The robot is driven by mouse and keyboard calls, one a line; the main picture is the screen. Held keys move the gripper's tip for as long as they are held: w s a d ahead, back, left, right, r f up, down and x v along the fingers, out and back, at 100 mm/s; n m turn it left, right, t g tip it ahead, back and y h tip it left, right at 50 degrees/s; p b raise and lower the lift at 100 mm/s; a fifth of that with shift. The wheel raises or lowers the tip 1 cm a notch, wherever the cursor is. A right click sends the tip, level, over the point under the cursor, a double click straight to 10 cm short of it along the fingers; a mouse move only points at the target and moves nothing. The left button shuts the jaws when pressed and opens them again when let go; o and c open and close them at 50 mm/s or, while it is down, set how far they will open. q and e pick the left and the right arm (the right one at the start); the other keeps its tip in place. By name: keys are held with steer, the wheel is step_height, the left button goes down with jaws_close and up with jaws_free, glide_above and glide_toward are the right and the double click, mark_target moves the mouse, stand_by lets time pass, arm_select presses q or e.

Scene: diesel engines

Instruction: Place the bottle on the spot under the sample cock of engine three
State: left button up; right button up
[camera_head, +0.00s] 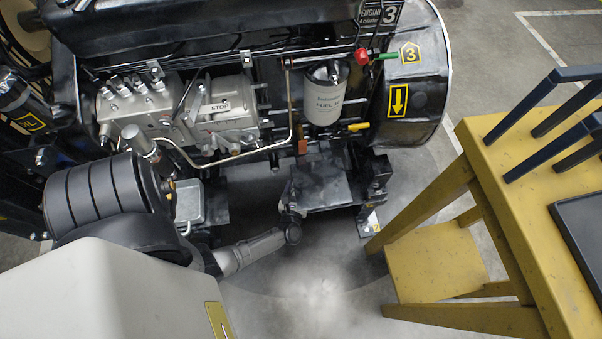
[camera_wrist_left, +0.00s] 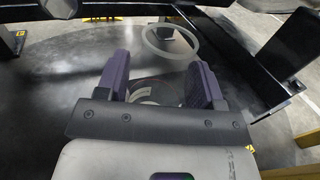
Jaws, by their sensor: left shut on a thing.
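Engine three (camera_head: 225,115) fills the upper part of the head view, with a yellow "3" tag (camera_head: 410,53) and a yellow down-arrow plate (camera_head: 398,100) at its right end. A red fitting with a green handle and a lower yellow handle (camera_head: 358,127) sit near them; I cannot tell which is the sample cock. In the left wrist view my left gripper (camera_wrist_left: 160,82) is shut on the bottle (camera_wrist_left: 148,92), seen only as a clear, reddish-edged part between dark fingers. A pale grey ring (camera_wrist_left: 145,38) shows just beyond the fingertips. The gripper is not discernible in the head view.
A yellow stand (camera_head: 435,268) with a dark-railed top stands at the right. Black engine supports (camera_head: 325,190) and a grey box (camera_head: 190,203) are low under the engine. The bare floor (camera_head: 330,285) is clear between engine and stand.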

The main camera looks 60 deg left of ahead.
arm_select(q)
steer(key=b+x, duration=0.1)
steer(key=x, duration=0.2)
steer(key=b+x, duration=0.1)
steer(key=x, duration=0.1)
steer(key=shift+w+a+f+b, duration=0.15)
steer(key=shift+a+f+b, duration=0.05)
steer(key=shift+f+b, duration=0.15)
steer(key=shift+r, duration=0.1)
steer(key=shift+d, duration=0.15)
steer(key=o, duration=1)
